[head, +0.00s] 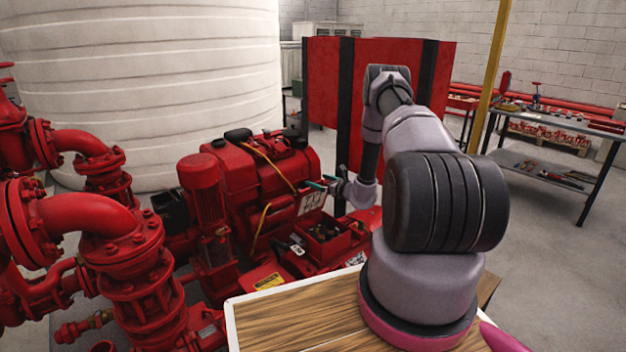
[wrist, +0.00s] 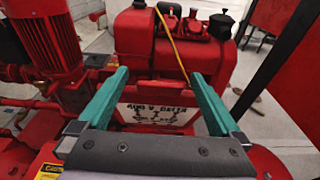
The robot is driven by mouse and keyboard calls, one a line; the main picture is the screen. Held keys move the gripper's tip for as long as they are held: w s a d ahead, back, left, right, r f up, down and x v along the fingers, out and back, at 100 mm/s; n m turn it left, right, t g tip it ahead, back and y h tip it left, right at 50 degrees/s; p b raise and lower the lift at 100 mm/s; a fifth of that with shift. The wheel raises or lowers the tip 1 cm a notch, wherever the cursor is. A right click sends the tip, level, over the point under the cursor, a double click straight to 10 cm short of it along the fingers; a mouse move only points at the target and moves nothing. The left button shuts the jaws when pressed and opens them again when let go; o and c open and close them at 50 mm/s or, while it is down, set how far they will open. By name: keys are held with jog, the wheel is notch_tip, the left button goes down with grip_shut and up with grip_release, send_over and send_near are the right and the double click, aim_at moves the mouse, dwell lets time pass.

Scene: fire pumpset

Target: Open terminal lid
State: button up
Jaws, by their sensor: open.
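The white labelled panel, which looks like the terminal lid (head: 311,200), is on the near side of the red machine. In the wrist view the lid (wrist: 157,115) shows dark lettering and a diagram, partly hidden at its lower edge by my gripper. The lid looks closed. My gripper (head: 322,183) is at the end of the arm, near the panel's upper part. In the wrist view my gripper's (wrist: 159,77) two teal fingers are spread wide, one to each side of the panel, with nothing between the tips. I cannot tell whether they touch it.
A red motor (head: 204,203) stands left of the machine (head: 250,180), with red flanged pipes (head: 115,225) further left. A yellow cable (wrist: 172,42) hangs over the machine. An open red box (head: 323,238) sits below my gripper. A red and black cabinet (head: 380,60) stands behind my arm.

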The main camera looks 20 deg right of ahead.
jog(key=v, duration=0.5)
jog(key=shift+r, duration=0.15)
jog(key=shift+w+d, duration=0.1)
